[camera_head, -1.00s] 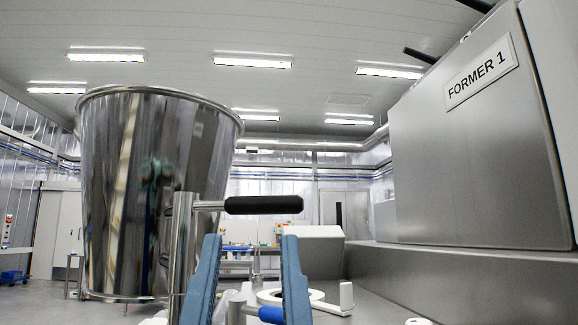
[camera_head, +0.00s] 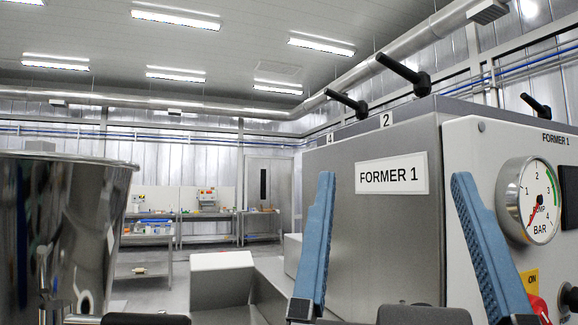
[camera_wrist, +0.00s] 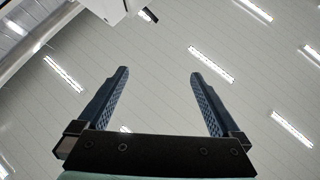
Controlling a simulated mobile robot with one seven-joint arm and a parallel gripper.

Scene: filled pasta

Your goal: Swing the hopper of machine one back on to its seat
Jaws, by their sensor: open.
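The hopper (camera_head: 60,235) is a shiny steel bucket shape at the left edge of the head view, partly cut off. A black handle (camera_head: 145,319) on a metal bar shows low beside it, at the bottom edge. Machine one (camera_head: 345,225) is the steel housing labelled FORMER 1, at the right. My gripper (camera_head: 393,180) is open and empty, its two blue fingers pointing up in front of the housing, apart from the hopper. The wrist view also shows the open fingers (camera_wrist: 158,75) against the ceiling. The hopper's seat cannot be made out.
Black knobbed levers (camera_head: 403,70) stick out from the top of the housing, near tags 2 and 4. A pressure gauge (camera_head: 530,200) is on the right panel. A plain steel box (camera_head: 222,280) stands left of the housing. Benches with goods (camera_head: 205,225) stand far behind.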

